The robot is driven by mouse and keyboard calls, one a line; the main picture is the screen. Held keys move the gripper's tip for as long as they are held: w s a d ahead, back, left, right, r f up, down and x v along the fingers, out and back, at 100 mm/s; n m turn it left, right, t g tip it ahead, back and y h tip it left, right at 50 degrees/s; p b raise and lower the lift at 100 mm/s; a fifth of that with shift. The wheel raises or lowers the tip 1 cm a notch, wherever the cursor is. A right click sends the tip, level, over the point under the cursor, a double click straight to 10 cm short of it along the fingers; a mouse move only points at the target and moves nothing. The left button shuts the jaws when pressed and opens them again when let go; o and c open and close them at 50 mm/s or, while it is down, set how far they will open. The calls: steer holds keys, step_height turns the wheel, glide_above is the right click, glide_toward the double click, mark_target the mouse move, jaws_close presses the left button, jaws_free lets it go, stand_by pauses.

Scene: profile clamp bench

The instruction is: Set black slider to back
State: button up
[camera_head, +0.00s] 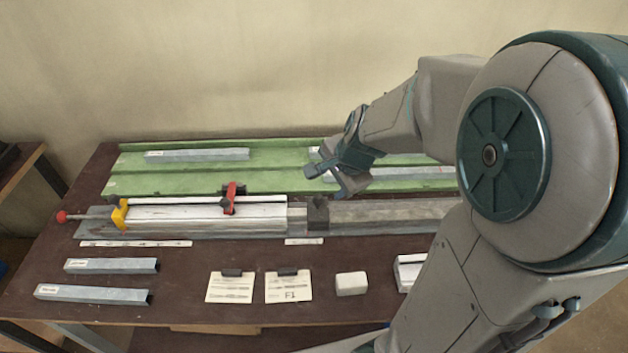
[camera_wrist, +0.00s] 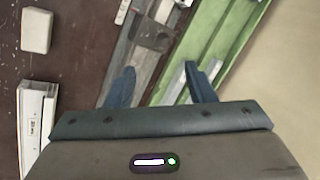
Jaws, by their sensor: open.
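The black slider (camera_head: 318,212) is a dark block sitting across the long metal profile rail (camera_head: 385,212), right of the bright silver section. In the wrist view the black slider (camera_wrist: 150,34) lies beyond my fingertips, toward the top of the picture. My gripper (camera_head: 328,182) is open and empty. It hangs above the bench, behind and slightly right of the slider, apart from it. In the wrist view my gripper (camera_wrist: 160,72) has its two blue fingers spread wide, with the rail and part of the green tray between and below them.
A red clamp (camera_head: 229,197) and a yellow stop (camera_head: 120,214) sit on the left part of the rail. A green tray (camera_head: 200,178) with grey profiles runs along the back. Two cards (camera_head: 230,288), a white block (camera_head: 351,284) and loose profiles (camera_head: 110,265) lie in front.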

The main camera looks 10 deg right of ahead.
mark_target(320, 198)
steer(key=shift+m, duration=0.6)
steer(key=b+x, duration=0.2)
steer(key=x, duration=0.3)
steer(key=b+x, duration=0.2)
steer(key=x, duration=0.3)
steer(key=d+b+x, duration=0.1)
steer(key=x, duration=0.4)
steer(key=shift+w+r+b, duration=0.2)
steer(key=shift+w+b, duration=0.2)
jaws_close()
